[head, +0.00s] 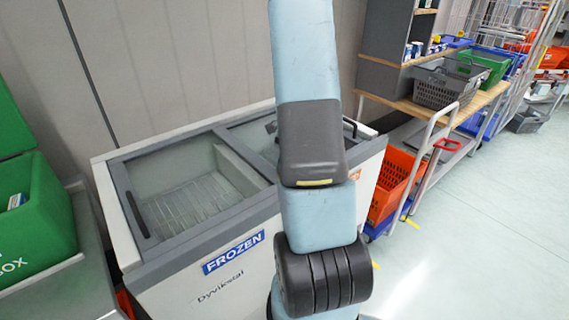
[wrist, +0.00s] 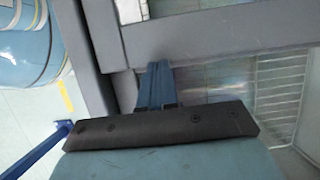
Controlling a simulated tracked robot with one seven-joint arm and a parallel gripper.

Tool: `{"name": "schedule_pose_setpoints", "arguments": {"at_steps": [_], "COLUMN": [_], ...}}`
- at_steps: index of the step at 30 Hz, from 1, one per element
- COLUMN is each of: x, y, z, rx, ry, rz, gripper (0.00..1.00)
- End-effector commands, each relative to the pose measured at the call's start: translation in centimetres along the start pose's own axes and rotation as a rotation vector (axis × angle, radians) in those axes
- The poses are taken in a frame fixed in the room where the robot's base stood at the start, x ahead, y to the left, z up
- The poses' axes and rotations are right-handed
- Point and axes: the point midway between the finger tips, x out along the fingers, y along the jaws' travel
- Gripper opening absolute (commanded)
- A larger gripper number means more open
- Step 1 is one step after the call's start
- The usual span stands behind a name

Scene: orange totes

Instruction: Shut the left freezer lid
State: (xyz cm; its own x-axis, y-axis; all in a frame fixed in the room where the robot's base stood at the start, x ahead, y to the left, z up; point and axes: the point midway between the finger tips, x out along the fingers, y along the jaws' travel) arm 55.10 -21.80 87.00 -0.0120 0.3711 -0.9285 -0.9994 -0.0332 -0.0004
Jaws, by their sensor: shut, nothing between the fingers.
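The chest freezer (head: 230,268) is white with a grey top frame and a blue FROZEN label. Its left lid (head: 135,213) shows a grey frame with a dark handle strip at its left edge. A wire basket is visible inside the left half; from here I cannot tell how far the lid is open. My arm hides the middle of the freezer top and my gripper in the head view. In the wrist view my gripper (wrist: 156,66) has its blue fingers together and empty, close against a grey frame bar (wrist: 215,35). I cannot tell whether they touch it.
Green bins (head: 35,215) stand at the left beside the freezer. A trolley with an orange tote (head: 392,182) and a shelf with a grey basket (head: 445,85) are at the right. A wall stands behind the freezer. The floor at the front right is clear.

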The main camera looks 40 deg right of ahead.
Motion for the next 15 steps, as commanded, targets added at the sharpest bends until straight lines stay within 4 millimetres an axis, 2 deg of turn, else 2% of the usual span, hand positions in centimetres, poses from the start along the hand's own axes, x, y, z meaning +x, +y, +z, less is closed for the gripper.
{"name": "schedule_pose_setpoints", "arguments": {"at_steps": [5,11,13,15], "x": [0.0,-0.8,-1.4,-3.1], "y": [0.0,-0.1,-0.1,-0.2], "z": [-0.3,-2.6,-3.8,-3.6], "rx": [0.001,-0.002,-0.003,-0.006], "ry": [0.0,0.001,0.001,0.003], "rz": [0.001,0.002,0.002,-0.002], "gripper": [0.0,0.0,0.0,0.0]}}
